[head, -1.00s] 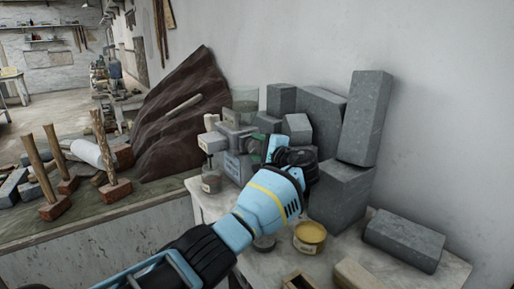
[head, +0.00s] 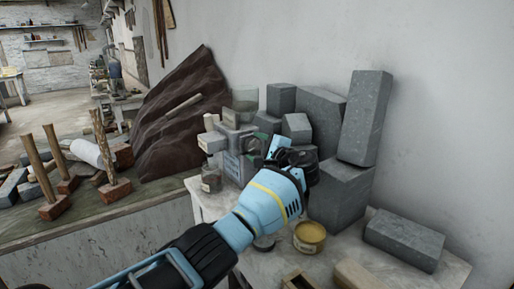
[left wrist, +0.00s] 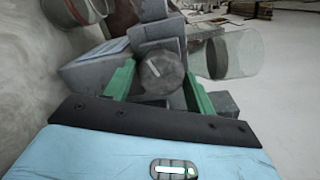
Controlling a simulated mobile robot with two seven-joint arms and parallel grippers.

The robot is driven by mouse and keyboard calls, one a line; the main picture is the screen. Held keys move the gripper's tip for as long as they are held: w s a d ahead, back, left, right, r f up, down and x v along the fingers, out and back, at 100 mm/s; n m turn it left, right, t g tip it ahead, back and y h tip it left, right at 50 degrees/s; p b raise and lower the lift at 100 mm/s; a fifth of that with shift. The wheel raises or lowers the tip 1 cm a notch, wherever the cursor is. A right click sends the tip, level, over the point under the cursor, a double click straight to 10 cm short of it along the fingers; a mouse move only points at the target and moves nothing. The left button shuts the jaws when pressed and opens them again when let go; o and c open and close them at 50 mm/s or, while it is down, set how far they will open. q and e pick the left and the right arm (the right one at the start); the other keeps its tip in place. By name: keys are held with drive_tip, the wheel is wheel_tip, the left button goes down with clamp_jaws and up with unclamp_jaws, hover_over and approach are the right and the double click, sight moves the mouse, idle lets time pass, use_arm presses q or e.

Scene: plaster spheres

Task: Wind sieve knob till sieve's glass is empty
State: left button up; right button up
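The sieve (head: 238,140) is a grey box-shaped device on the pale table against the wall. Its clear glass (head: 245,97) stands on top; I cannot tell how much is in it. The glass also shows in the left wrist view (left wrist: 238,52). The knob (left wrist: 160,73) is round and dark grey with a white line; in the head view my gripper largely hides it. My left gripper (left wrist: 159,72) has its green fingers on either side of the knob, apart, with a narrow gap showing at the left. In the head view, my left gripper (head: 266,146) reaches the sieve's right side.
Grey stone blocks (head: 340,190) stand close behind and right of the gripper. A tin of yellow stuff (head: 309,238) and a small jar (head: 211,180) stand on the table (head: 270,268).

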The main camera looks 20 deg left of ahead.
use_arm(q)
drive_tip(key=shift+o, duration=1)
drive_tip(key=v, duration=0.8)
drive_tip(key=shift+a, duration=0.1)
